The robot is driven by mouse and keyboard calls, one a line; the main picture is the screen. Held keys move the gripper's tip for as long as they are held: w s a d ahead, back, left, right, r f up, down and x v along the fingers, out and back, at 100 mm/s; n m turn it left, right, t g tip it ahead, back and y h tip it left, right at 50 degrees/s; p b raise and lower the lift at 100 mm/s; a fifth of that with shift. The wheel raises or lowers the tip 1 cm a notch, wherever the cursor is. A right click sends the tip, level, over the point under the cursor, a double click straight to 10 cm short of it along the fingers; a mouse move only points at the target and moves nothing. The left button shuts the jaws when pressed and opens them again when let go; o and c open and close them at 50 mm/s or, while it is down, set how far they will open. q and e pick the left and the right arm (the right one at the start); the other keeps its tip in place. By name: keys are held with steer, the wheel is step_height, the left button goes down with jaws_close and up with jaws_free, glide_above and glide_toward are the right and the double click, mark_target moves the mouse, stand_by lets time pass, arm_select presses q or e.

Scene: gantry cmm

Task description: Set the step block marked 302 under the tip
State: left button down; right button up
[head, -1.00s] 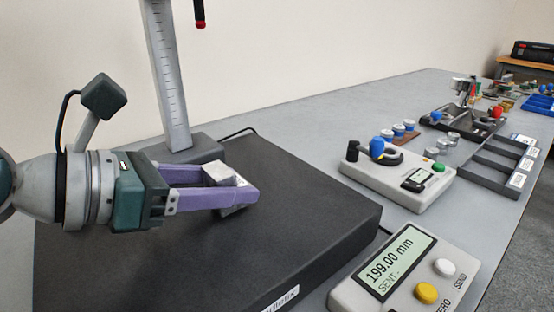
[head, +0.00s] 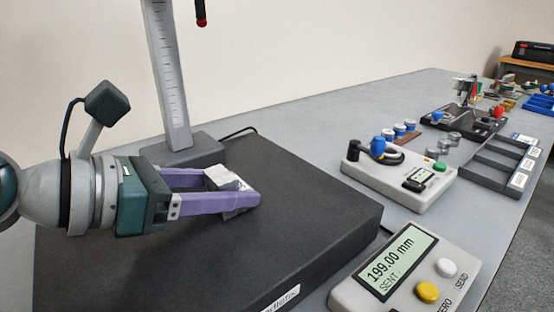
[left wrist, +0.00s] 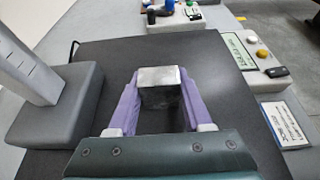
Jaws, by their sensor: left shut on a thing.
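A grey metal step block (head: 226,178) is between the purple fingers of my left gripper (head: 240,192), which is shut on it. The block also shows in the left wrist view (left wrist: 158,86), between the fingertips. Its marking cannot be read. The gripper holds it low over the black plate (head: 300,215); I cannot tell whether it touches the plate. The tip (head: 201,22), dark with a red end, hangs at the top of the head view, above and behind the block, next to the scaled column (head: 170,80). My right gripper is not in view.
A display box (head: 400,270) reading 199.00 mm, with white and yellow buttons, stands at the plate's front right. A second instrument (head: 400,175) is beyond the plate. A grey compartment tray (head: 505,160) lies at the right. The plate's right part is clear.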

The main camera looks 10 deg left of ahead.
arm_select(q)
steer(key=shift+c, duration=1.2)
jaws_free()
steer(key=shift+f, duration=0.1)
steer(key=p+v, duration=0.1)
steer(key=v, duration=0.9)
steer(key=shift+p, duration=0.35)
